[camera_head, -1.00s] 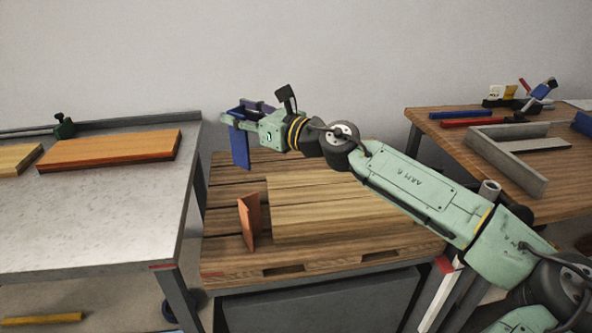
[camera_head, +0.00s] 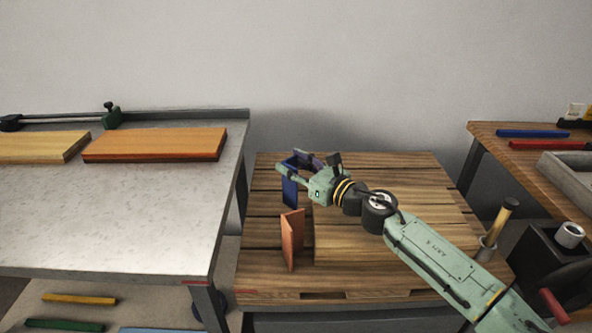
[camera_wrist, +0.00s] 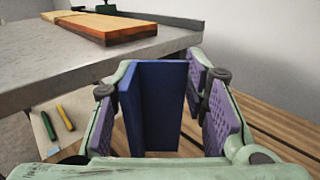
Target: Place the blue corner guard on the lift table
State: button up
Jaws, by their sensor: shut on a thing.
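The blue corner guard (camera_head: 289,188) is an upright L-shaped piece held in my gripper (camera_head: 300,165). It also shows in the wrist view (camera_wrist: 160,105), standing between the purple finger pads, with my gripper (camera_wrist: 165,100) shut on it. The lift table (camera_head: 340,282) has a wooden slatted top. The guard is over the table's back left part, behind an orange corner guard. I cannot tell whether its lower edge touches the slats.
The orange corner guard (camera_head: 291,238) stands on the lift table beside a wooden panel (camera_head: 345,245). A grey bench (camera_head: 110,210) with an orange board (camera_head: 155,144) adjoins on the left. A wooden bench (camera_head: 520,160) with tools stands at right. Back slats look clear.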

jog(key=shift+f, duration=1)
jog(key=shift+f, duration=0.15)
jog(key=o, duration=1.2)
jog(key=shift+o, duration=0.2)
jog(key=b+v, duration=0.4)
jog(key=v, duration=0.7)
jog(key=shift+w, duration=0.1)
jog(key=shift+s+d, duration=0.35)
jog(key=shift+s, duration=0.05)
